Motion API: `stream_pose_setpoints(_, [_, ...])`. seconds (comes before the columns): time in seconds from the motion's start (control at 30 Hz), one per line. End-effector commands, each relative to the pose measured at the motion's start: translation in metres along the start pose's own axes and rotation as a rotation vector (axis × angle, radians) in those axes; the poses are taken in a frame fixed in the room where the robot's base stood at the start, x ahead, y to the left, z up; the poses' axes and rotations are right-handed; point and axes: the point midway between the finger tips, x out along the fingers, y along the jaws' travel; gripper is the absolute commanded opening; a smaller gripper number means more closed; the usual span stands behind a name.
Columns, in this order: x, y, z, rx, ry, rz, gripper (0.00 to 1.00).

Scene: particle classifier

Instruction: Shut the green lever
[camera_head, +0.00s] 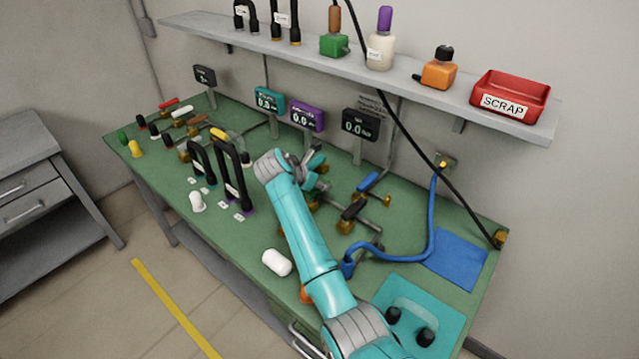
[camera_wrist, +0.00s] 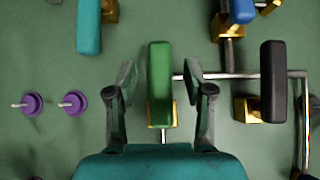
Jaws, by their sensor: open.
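The green lever (camera_wrist: 160,85) shows in the wrist view as a long handle over a brass valve on a metal pipe. My gripper (camera_wrist: 165,80) is open, with one finger on each side of the handle and a visible gap on both sides. I cannot tell how far the fingers are above it. In the head view my gripper (camera_head: 312,160) is over the middle of the green bench, and I cannot make out this lever there, as my arm covers much of that area.
In the wrist view a teal lever (camera_wrist: 88,27) is close on the left, a black lever (camera_wrist: 273,80) on the right and a blue lever (camera_wrist: 243,10) at the top. Tall black hoses (camera_head: 232,175) stand left of my arm.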

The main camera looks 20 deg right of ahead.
Motion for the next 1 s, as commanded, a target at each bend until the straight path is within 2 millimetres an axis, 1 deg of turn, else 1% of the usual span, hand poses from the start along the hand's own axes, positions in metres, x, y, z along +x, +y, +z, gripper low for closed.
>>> stream_pose_setpoints(0.03, [0.0043, -0.0003, 0.0004, 0.001, 0.0, -0.001, 0.52])
stream_pose_setpoints(0.13, [0.0089, -0.0001, 0.0003, 0.001, 0.0, 0.0, 0.52])
stream_pose_setpoints(0.43, [0.0103, 0.0, 0.0001, 0.001, 0.0, 0.001, 0.52])
stream_pose_setpoints(0.63, [0.0103, -0.0001, -0.0001, 0.001, 0.0, 0.001, 0.02])
stream_pose_setpoints(0.67, [0.0103, -0.0001, -0.0001, 0.001, 0.0, 0.001, 0.0])
stream_pose_setpoints(1.0, [0.0093, 0.0, -0.0011, 0.005, 0.0, -0.005, 0.0])
